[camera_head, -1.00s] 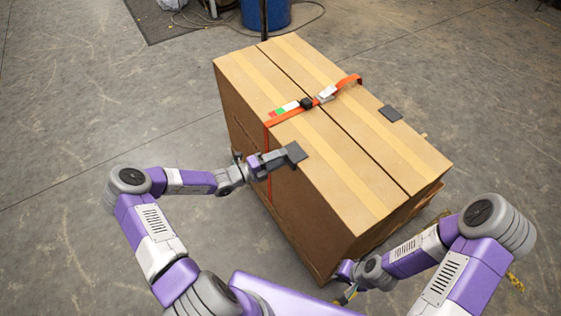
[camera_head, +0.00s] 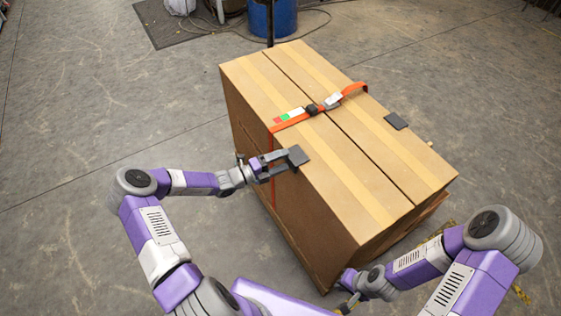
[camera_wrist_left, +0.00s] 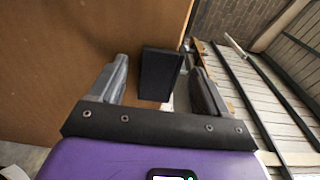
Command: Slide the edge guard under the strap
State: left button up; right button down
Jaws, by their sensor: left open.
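A dark grey edge guard (camera_head: 299,156) sits on the near-left top edge of the large cardboard box, apart from the strap and to its right. The orange strap (camera_head: 292,121) crosses the box top, with a buckle (camera_head: 312,109), and runs down the near side. My left gripper (camera_head: 276,166) is open around the guard's side part. In the left wrist view the guard (camera_wrist_left: 160,75) stands between the two fingers, with a gap on each side. My right gripper (camera_head: 346,304) is low by the box's bottom corner; its jaws are too small to read.
The box (camera_head: 355,170) stands on a pallet. A second dark guard (camera_head: 396,121) lies at the far top edge, right of the strap. A blue barrel (camera_head: 272,18) and a dark mat (camera_head: 185,22) are behind. The floor at left is clear.

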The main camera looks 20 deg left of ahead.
pick_arm(q)
jog(key=p+v, duration=0.2)
jog(key=v, duration=0.5)
jog(key=shift+s+a, duration=0.2)
jog(key=shift+d, duration=0.1)
